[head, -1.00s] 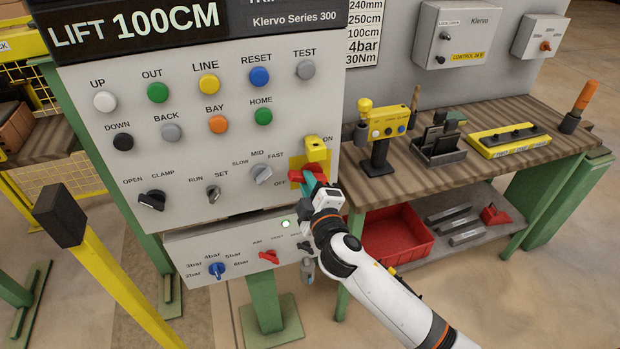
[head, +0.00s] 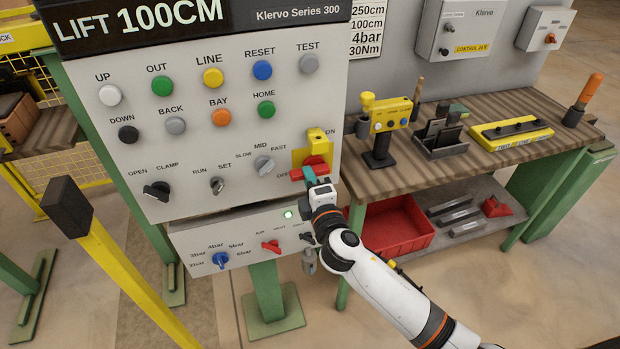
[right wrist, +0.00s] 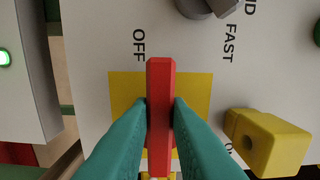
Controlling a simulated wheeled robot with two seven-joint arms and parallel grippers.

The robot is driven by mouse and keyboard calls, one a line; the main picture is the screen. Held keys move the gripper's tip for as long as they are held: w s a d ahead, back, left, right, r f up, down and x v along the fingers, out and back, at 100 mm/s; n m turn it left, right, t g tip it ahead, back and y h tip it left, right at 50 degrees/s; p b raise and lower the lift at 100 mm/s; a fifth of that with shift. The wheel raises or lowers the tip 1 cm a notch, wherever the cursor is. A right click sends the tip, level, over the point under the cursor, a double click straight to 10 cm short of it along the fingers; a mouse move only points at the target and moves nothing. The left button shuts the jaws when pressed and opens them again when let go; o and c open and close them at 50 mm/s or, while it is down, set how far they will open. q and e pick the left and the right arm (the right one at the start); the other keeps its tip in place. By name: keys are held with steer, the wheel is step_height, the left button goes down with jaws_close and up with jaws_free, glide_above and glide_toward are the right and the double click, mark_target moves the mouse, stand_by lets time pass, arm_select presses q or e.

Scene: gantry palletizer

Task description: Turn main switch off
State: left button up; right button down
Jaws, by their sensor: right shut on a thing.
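The main switch has a red handle (head: 313,161) on a yellow plate (head: 298,157) at the lower right of the grey panel, with OFF at its left and ON at its upper right. My right gripper (head: 308,176) is at the switch, its teal fingers on the red handle. In the right wrist view the fingers (right wrist: 160,120) are shut on both sides of the red handle (right wrist: 160,85). The handle's end lies close to the OFF label there. My left gripper is not in view.
A yellow block (head: 317,138) juts out above the handle, near ON. A mode knob (head: 264,165) sits just left of the switch. A lower box (head: 200,245) with smaller knobs is below. A workbench (head: 480,158) with tools stands at the right.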

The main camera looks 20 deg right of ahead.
steer(key=shift+f, duration=0.1)
steer(key=c, duration=1.4)
jaws_free()
steer(key=shift+o, duration=0.2)
steer(key=s+b, duration=0.3)
steer(key=s, duration=0.9)
steer(key=shift+d, duration=0.2)
